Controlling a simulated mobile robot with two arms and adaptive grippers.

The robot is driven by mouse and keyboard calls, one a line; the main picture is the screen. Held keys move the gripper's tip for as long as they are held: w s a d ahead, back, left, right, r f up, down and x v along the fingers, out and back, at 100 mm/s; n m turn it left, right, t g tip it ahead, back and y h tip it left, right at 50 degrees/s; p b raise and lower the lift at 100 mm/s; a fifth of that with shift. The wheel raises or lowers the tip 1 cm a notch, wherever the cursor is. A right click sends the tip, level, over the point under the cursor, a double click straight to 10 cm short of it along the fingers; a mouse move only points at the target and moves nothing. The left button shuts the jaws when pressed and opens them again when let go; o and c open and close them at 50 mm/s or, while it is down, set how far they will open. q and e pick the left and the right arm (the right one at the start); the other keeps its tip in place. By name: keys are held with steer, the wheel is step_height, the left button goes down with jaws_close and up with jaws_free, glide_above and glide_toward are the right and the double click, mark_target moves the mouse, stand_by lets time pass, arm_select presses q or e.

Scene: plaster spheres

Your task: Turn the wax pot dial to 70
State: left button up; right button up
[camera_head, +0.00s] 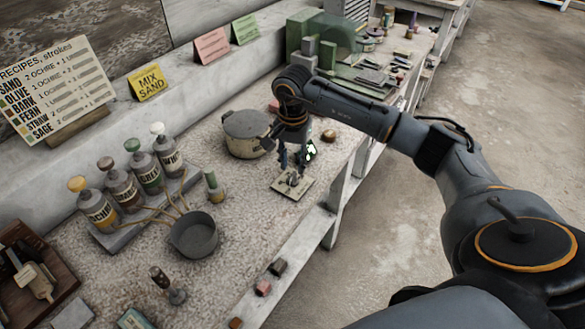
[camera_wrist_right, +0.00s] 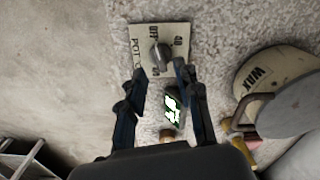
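The dial plate (camera_head: 284,187) is a small cream square on the bench's front part with a grey knob (camera_head: 293,179) on it. In the right wrist view the plate (camera_wrist_right: 143,35) reads "POT", "OFF" and "40", and its knob (camera_wrist_right: 162,55) stands just beyond the fingertips. My right gripper (camera_head: 291,161) points down above the dial. In the wrist view its fingers (camera_wrist_right: 160,72) are spread with nothing between the tips; contact with the knob cannot be told. The wax pot (camera_head: 246,130), lidded, stands behind-left of the gripper; it also shows in the wrist view (camera_wrist_right: 250,72). My left gripper is not in view.
Several pigment bottles (camera_head: 150,170), a grey pan (camera_head: 195,235) and a small green-topped bottle (camera_head: 213,186) stand to the left. Small blocks (camera_head: 263,288) lie along the front edge.

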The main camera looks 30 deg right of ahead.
mark_target(292, 176)
steer(key=shift+f, duration=1.95)
jaws_close()
